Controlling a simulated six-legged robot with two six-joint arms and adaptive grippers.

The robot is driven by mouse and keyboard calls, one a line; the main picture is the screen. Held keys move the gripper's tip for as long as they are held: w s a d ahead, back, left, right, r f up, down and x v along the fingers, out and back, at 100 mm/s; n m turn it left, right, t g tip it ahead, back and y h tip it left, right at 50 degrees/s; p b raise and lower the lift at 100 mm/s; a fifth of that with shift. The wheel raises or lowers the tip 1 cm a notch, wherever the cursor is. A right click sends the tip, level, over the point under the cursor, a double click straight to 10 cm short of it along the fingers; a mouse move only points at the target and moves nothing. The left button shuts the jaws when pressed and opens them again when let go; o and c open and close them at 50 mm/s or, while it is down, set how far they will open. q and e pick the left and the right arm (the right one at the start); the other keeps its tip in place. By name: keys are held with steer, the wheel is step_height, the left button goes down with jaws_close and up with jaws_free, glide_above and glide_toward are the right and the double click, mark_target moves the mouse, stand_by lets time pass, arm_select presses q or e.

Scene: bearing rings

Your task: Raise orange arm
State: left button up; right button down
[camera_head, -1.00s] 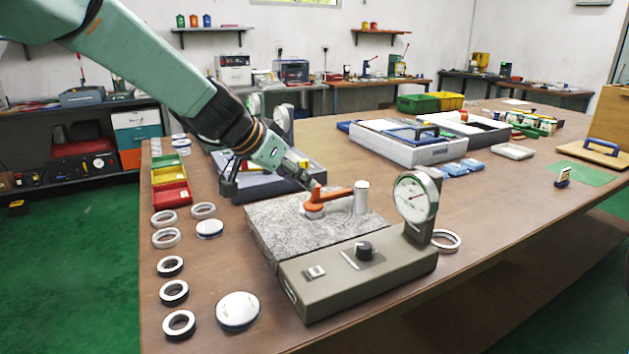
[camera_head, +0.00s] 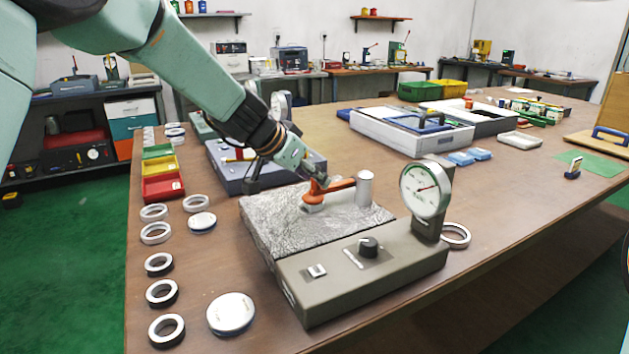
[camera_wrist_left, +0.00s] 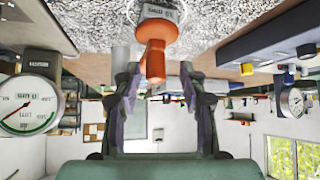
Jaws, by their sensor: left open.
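The orange arm (camera_head: 330,188) reaches left from a silver post (camera_head: 365,188) on the gauge stand. Its thick free end sits low over a small pale metal piece (camera_head: 311,207) on the grey stone plate (camera_head: 290,235). My left gripper (camera_head: 318,180) is at this free end, coming down from the upper left. In the left wrist view the orange arm (camera_wrist_left: 153,58) shows between the two open fingers (camera_wrist_left: 160,80), near their tips. Contact with the fingers cannot be told. My right gripper is not in view.
A round dial gauge (camera_head: 425,190) stands at the right of the grey-brown control base (camera_head: 360,275). Several bearing rings (camera_head: 162,293) and a white disc (camera_head: 231,313) lie to the left. A blue-grey device (camera_head: 225,165) stands behind. The table's right front is clear.

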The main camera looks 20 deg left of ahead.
arm_select(q)
steer(key=shift+d, duration=0.55)
steer(key=shift+w+a+f, duration=0.2)
steer(key=shift+w+f, duration=0.15)
steer(key=shift+w, duration=0.05)
steer(key=shift+c, duration=0.5)
steer(key=shift+s+d+r, duration=0.15)
steer(key=shift+s+r, duration=0.1)
steer(key=shift+s, duration=0.05)
steer(key=c, duration=0.4)
steer(key=shift+w+f, duration=0.1)
jaws_close()
